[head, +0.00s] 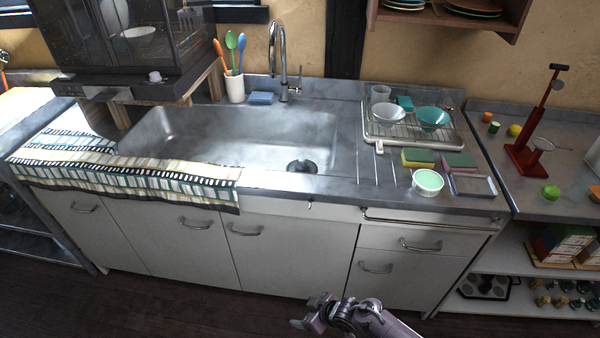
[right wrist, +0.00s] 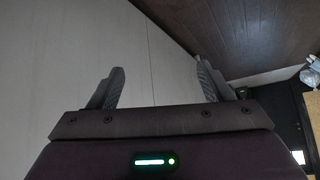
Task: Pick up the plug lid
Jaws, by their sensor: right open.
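A dark round piece, which looks like the plug lid (head: 301,166), lies at the right front of the steel sink (head: 200,130) in the head view. From here I cannot tell whether it sits in the drain or loose. My right gripper (head: 308,312) is low in front of the cabinets, below and well short of the sink. In the right wrist view the right gripper (right wrist: 160,78) has its fingers apart with nothing between them. The plug lid does not show in that view. My left gripper is not in view.
A patterned cloth (head: 120,165) hangs over the sink's left front edge. The faucet (head: 283,60) rises behind the sink. Right of the sink are a dish rack (head: 400,125), sponges (head: 418,157) and a white-rimmed green bowl (head: 428,181). The sink basin is otherwise clear.

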